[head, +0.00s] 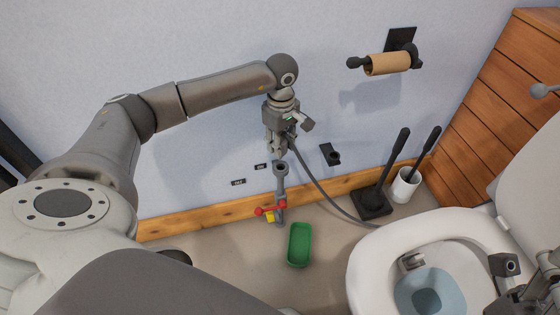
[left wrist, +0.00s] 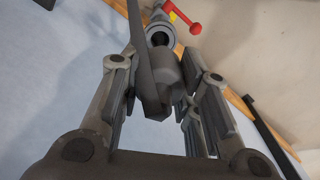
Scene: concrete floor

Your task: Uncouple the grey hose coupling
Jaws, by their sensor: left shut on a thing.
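My left gripper (head: 278,148) points down just above the standpipe (head: 281,190). It is shut on the grey hose coupling (left wrist: 168,72), which sits between its fingers in the left wrist view. A thin grey hose (head: 325,190) runs from the coupling down to the right, behind the toilet. The pipe's open round socket (head: 281,167) faces up below the gripper; its dark mouth (left wrist: 160,36) also shows in the left wrist view, apart from the coupling. A red valve handle (head: 270,210) lies crosswise on the pipe. My right gripper (head: 538,290) is partly cut off at the lower right; its fingers are unclear.
A green tray (head: 291,246) lies on the floor before the pipe. A black wall holder (head: 330,154), a paper roll (head: 387,64), a brush stand (head: 372,204) and a white brush pot (head: 405,186) are to the right. The toilet (head: 365,270) fills the lower right.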

